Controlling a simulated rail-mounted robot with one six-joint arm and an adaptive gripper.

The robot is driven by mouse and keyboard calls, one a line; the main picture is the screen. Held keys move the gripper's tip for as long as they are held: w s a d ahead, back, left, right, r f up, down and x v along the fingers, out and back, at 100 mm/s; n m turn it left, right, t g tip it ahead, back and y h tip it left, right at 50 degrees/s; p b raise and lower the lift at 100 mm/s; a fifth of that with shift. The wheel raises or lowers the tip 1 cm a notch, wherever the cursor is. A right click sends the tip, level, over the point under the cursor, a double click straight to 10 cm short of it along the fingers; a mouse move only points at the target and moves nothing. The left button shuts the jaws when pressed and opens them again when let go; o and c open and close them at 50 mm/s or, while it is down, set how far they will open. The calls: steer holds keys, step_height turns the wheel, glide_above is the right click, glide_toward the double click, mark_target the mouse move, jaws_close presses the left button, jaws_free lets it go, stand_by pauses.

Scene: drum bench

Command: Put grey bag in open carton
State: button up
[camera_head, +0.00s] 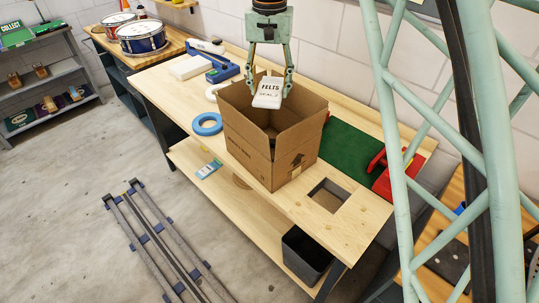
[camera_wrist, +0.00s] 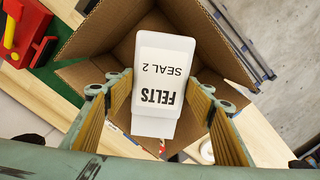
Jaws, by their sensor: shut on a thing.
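The open carton (camera_head: 250,142) is a brown cardboard box standing on the wooden bench with its flaps up. The grey bag (camera_head: 267,93), pale and labelled "FELTS SEAL 2", hangs over the carton's mouth. My gripper (camera_head: 268,86) is shut on the bag, one finger on each side. In the wrist view the bag (camera_wrist: 163,75) is between the two fingers, with the carton's inner walls (camera_wrist: 120,40) behind it. The bag hides part of the carton's inside. I cannot tell how far its lower end is from the rim.
A blue tape ring (camera_head: 207,124) lies left of the carton on the bench (camera_head: 300,205). A green mat (camera_head: 350,150) and a red tool (camera_head: 395,172) are to the right. A square opening (camera_head: 328,196) is in the bench top, with a dark bin (camera_head: 305,255) below.

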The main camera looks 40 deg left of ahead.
step_height(320, 180, down, 8)
steer(key=s+d+n, duration=0.1)
steer(key=shift+r, duration=0.2)
steer(key=shift+s+d+f, duration=0.1)
steer(key=shift+d+f, duration=0.05)
step_height(320, 180, down, 13)
stand_by(0.8)
steer(key=shift+f, duration=0.25)
steer(key=shift+f, duration=2.1)
steer(key=shift+f+b, duration=0.35)
steer(key=o, duration=0.8)
steer(key=shift+o, duration=0.2)
